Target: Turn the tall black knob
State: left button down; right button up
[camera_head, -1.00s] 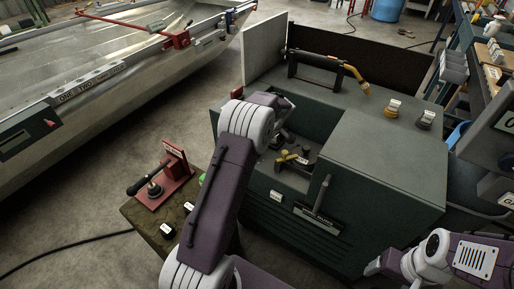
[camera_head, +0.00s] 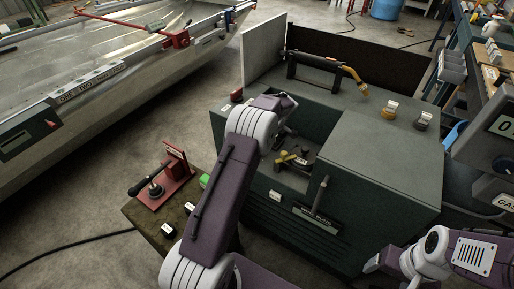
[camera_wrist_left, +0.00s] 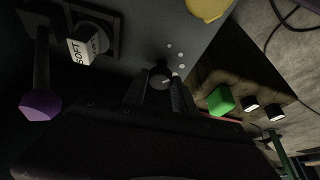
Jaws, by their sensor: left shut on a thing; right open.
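In the left wrist view a dark round-topped black knob (camera_wrist_left: 160,72) stands between the fingers of my left gripper (camera_wrist_left: 160,90). The gripper is shut on it. In the head view my left arm reaches over the front of the dark green cabinet (camera_head: 385,155), and its wrist hides most of the gripper. My right gripper (camera_head: 373,265) is low at the right in the head view, open and away from the cabinet. Its fingertips are hard to make out.
A white knob marked SOFT (camera_wrist_left: 85,45), a purple-tipped lever (camera_wrist_left: 40,105) and a yellow part (camera_wrist_left: 207,8) surround the left gripper. A side table (camera_head: 150,222) carries a red stand (camera_head: 172,182) and a green block (camera_wrist_left: 222,100). A torch (camera_head: 352,75) lies atop the cabinet.

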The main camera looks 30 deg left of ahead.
pick_arm(q)
jog(key=c, duration=1)
grip_release()
jog(key=shift+c, duration=0.2)
jog(key=shift+r, duration=0.1)
jog(key=p+v, duration=0.2)
jog(key=v, duration=0.7)
